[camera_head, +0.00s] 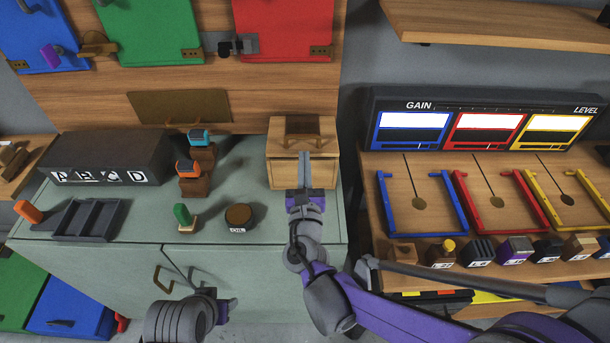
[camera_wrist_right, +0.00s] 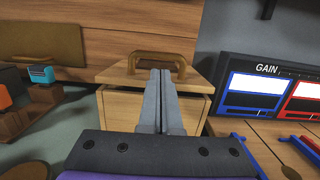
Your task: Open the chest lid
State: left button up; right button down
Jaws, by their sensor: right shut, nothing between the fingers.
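The light wooden chest (camera_head: 288,172) stands at the right end of the green-grey cabinet top. Its lid (camera_wrist_right: 118,73) shows in the right wrist view, with a brown arched handle (camera_wrist_right: 184,62) on it and a dark line under its front edge. My right gripper (camera_head: 304,155) is shut and empty. Its fingertips (camera_wrist_right: 160,73) overlap the lid's front edge and part of the handle in the picture; I cannot tell whether they touch. The fingers hide the middle of the chest front. My left gripper (camera_head: 226,311) is low in front of the cabinet, its fingers unclear.
An orange-topped block (camera_head: 188,167), a blue-topped block (camera_head: 199,138), a green-handled piece (camera_head: 183,216) and a round brown piece (camera_head: 239,215) stand left of the chest. A GAIN/LEVEL panel (camera_head: 480,120) and coloured frames are on the right.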

jog(key=shift+w+r, duration=0.15)
jog(key=shift+w, duration=1.4)
